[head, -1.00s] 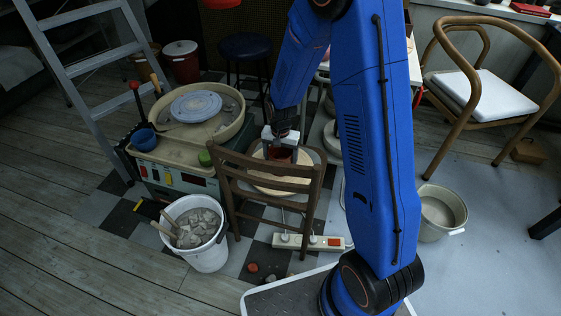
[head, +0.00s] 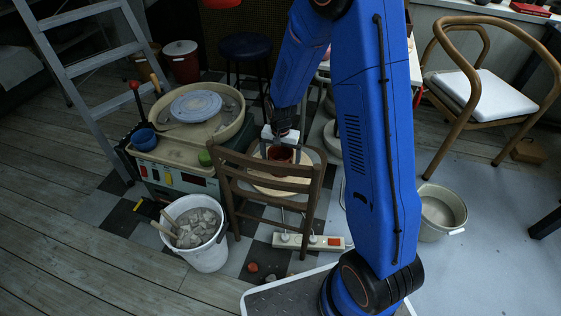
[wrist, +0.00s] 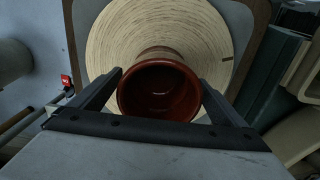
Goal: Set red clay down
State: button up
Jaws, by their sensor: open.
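The red clay is a glossy reddish-brown pot (wrist: 158,90), seen from above with its hollow mouth toward the wrist camera. It appears to stand on the round pale seat (wrist: 108,45) of a wooden chair; its base is hidden under its rim. My gripper (wrist: 160,80) is open, with one finger on each side of the pot. The fingers are close to its sides; whether either touches it is not clear. In the head view the pot (head: 281,155) shows behind the chair's backrest (head: 268,188), below my gripper (head: 281,143).
A pottery wheel (head: 196,106) stands left of the chair. A white bucket (head: 205,256) of grey lumps is at the front left, and a power strip (head: 309,242) lies on the floor. The chair's backrest rises in front of the seat.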

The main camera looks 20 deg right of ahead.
notch_tip(320, 180, up, 11)
jog(key=s+d+r+n+t, duration=0.2)
jog(key=s+d+r+n, duration=0.15)
jog(key=s+r, duration=1.1)
jog(key=s+d+r+n+t, duration=0.1)
jog(key=s+r, duration=0.2)
jog(key=s, duration=0.5)
jog(key=s+d+r+n+t, duration=0.1)
jog(key=s+r, duration=0.3)
jog(key=s, duration=0.4)
jog(key=shift+s+d+n+t, duration=0.25)
jog(key=shift+d+n+t, duration=0.15)
jog(key=shift+d+n, duration=0.3)
